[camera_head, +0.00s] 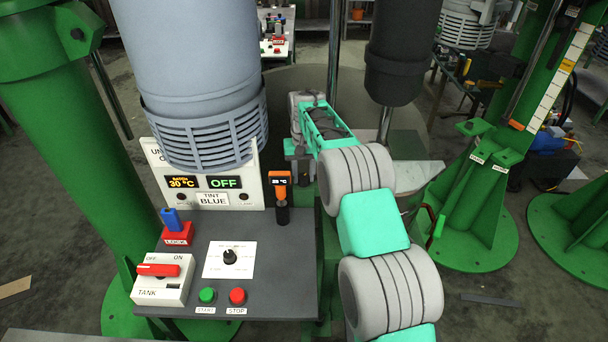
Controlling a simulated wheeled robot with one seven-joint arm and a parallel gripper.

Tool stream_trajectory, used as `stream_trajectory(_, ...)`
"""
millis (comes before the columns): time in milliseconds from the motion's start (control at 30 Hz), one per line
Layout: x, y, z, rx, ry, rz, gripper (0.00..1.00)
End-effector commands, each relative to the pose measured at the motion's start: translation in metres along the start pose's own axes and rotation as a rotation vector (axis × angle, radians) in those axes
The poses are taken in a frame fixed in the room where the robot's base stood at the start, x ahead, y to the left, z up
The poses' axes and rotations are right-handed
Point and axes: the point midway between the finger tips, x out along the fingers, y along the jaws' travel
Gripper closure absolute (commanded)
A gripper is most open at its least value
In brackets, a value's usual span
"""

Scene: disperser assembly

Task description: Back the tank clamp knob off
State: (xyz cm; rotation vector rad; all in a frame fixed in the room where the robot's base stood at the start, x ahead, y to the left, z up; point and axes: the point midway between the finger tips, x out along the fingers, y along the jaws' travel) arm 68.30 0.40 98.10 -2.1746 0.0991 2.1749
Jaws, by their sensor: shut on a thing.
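My arm reaches from the bottom right up to the area just behind the control panel. My gripper (298,152) is at its far end, a small dark grey shape partly hidden by the wrist and the panel's edge. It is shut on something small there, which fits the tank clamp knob. The knob itself cannot be made out, nor can its thread or any gap at the clamp. The large grey motor housing (195,60) with a slotted lower rim hangs at the upper left, in front of and above the panel.
The control panel (268,275) stands left of my arm, with a red tank switch (158,269), a dial (230,257) and green and red buttons. An orange-topped probe (281,190) stands at its right edge. Green columns (65,150) rise at left and right. A dark cylinder (396,60) hangs overhead.

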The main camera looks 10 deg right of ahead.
Motion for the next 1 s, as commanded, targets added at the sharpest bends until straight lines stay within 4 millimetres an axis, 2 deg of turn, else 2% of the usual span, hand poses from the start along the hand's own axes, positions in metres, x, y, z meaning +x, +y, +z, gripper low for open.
stream_trajectory(233, -0.0001, 0.0000, -0.0001, -0.038, 0.000, 0.000, 1.00)
stream_trajectory(467, 0.0001, 0.0002, -0.0002, -0.160, 0.000, 0.000, 1.00)
stream_trajectory(1000, -0.0005, 0.0008, -0.0007, -0.654, 0.001, 0.000, 1.00)
